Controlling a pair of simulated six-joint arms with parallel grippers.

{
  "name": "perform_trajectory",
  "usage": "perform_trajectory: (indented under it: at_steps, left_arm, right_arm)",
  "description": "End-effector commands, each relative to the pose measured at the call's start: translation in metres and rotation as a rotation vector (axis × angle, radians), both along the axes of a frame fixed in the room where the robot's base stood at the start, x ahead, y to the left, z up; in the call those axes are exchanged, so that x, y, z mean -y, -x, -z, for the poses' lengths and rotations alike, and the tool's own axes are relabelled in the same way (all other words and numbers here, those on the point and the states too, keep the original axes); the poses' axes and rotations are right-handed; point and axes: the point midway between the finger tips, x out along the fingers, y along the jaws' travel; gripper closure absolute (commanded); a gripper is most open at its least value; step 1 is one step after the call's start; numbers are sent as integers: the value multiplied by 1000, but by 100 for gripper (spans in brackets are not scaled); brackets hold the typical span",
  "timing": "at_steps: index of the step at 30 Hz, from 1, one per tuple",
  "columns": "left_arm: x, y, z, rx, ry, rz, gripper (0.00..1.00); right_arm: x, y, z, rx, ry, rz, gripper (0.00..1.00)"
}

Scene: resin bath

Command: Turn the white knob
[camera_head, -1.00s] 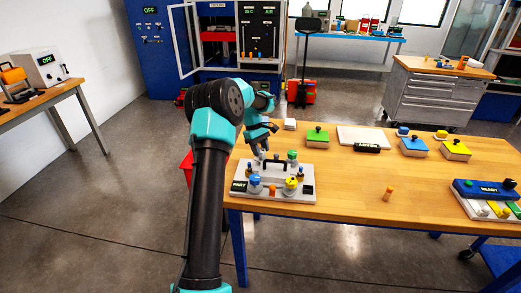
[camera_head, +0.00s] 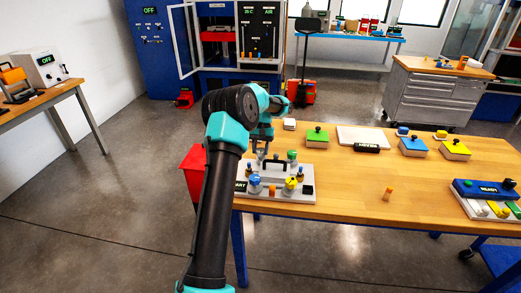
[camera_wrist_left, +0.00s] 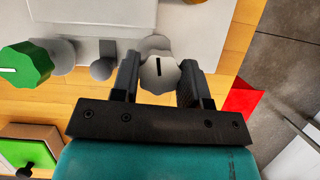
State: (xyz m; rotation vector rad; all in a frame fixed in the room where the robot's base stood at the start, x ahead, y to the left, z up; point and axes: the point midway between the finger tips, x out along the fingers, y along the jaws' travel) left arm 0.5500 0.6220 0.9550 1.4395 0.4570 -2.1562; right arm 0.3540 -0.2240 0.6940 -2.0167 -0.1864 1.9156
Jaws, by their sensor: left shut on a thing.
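The white knob (camera_wrist_left: 160,73), scalloped with a dark line on its face, sits at the edge of a pale grey panel (camera_wrist_left: 215,25) in the left wrist view. My left gripper (camera_wrist_left: 158,84) has one finger on each side of the knob and is shut on it. In the head view my left gripper (camera_head: 263,150) reaches down to the back left part of the panel (camera_head: 285,197); the white knob is mostly hidden there. A green knob (camera_head: 292,155) stands right of the gripper. Blue (camera_head: 255,180) and yellow (camera_head: 290,183) knobs stand at the panel's front. My right gripper is out of view.
A black handle (camera_head: 275,162) rises mid-panel. A red bin (camera_head: 193,170) stands beside the table's left end.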

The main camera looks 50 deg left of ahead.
Motion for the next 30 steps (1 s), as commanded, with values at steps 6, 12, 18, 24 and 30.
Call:
perform_trajectory:
  at_steps: [6, 12, 18, 24, 30]
  left_arm:
    - [1, 0, -1, 1, -2, 207, 83]
    - [1, 0, -1, 1, -1, 393, 83]
    - [1, 0, -1, 1, -2, 546, 83]
    - [1, 0, -1, 2, -1, 645, 83]
    - [1, -1, -1, 1, -2, 688, 83]
  right_arm:
    - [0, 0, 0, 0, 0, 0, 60]
    - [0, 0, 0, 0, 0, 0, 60]
    - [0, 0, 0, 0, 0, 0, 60]
    - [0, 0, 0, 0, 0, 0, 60]
    - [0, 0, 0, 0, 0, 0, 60]
